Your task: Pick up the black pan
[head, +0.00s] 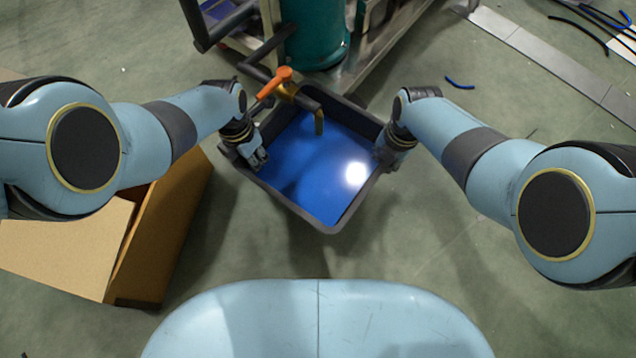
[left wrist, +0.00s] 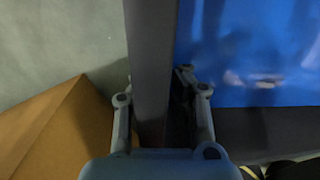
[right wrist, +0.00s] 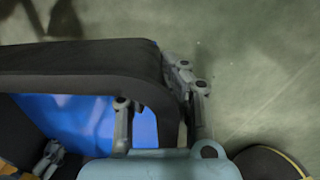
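The black pan (head: 345,217) is a square tray with a dark rim and a glossy blue inside. It lies below the orange-handled tap in the middle of the head view. My left gripper (head: 252,155) is on its left wall; in the left wrist view one finger is on each side of the wall (left wrist: 150,60), pressed close. My right gripper (head: 389,150) is on its right wall; in the right wrist view its fingers lie on both sides of the rim (right wrist: 90,58), near a rounded corner. The outer fingertips are partly hidden. I cannot tell whether the pan touches the floor.
The tap (head: 275,84) with its brass spout reaches over the pan's far side. A green machine (head: 315,35) on a metal base stands behind. An open cardboard box (head: 165,225) is at the left.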

